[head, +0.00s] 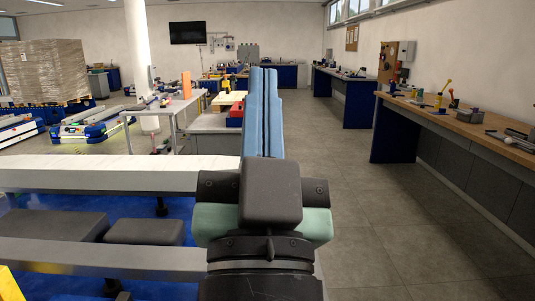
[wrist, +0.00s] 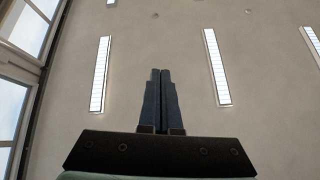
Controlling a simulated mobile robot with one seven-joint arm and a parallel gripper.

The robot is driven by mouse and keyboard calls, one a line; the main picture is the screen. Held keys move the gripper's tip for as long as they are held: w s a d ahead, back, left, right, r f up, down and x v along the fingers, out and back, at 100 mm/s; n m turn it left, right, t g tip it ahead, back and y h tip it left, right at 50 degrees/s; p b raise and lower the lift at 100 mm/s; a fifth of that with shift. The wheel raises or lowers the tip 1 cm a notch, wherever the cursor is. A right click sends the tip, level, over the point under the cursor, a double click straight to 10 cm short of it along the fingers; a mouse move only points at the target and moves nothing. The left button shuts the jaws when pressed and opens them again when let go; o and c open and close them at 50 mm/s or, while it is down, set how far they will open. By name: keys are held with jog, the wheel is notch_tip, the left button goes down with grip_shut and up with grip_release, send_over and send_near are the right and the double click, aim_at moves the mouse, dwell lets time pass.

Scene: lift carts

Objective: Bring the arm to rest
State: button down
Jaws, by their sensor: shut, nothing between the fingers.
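My gripper (head: 264,72) stands upright in the middle of the head view, close to the camera. Its two long blue fingers lie side by side, shut, with nothing between them. The dark wrist block and green-grey parts of my arm are below it. In the wrist view my gripper (wrist: 160,72) points up at the ceiling, fingers together and empty. The fingers touch nothing in either view. The lower part of my arm is out of view.
A long workbench (head: 490,137) with tools runs along the right wall. Grey floor (head: 365,215) is open between it and my arm. A pale rail over blue decking (head: 100,176) lies close at left. A wrapped pallet load (head: 48,72) stands back left. Ceiling lights (wrist: 216,67) are overhead.

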jog(key=s+r+n+t+p, duration=0.1)
jog(key=s+r+p, duration=0.1)
jog(key=r+p, duration=0.5)
jog(key=s+r+p, duration=0.2)
jog(key=r+p, duration=0.6)
jog(key=r, duration=0.7)
jog(key=shift+s+d+n+t, duration=0.2)
jog(key=shift+n+t, duration=0.2)
jog(key=shift+f, duration=0.1)
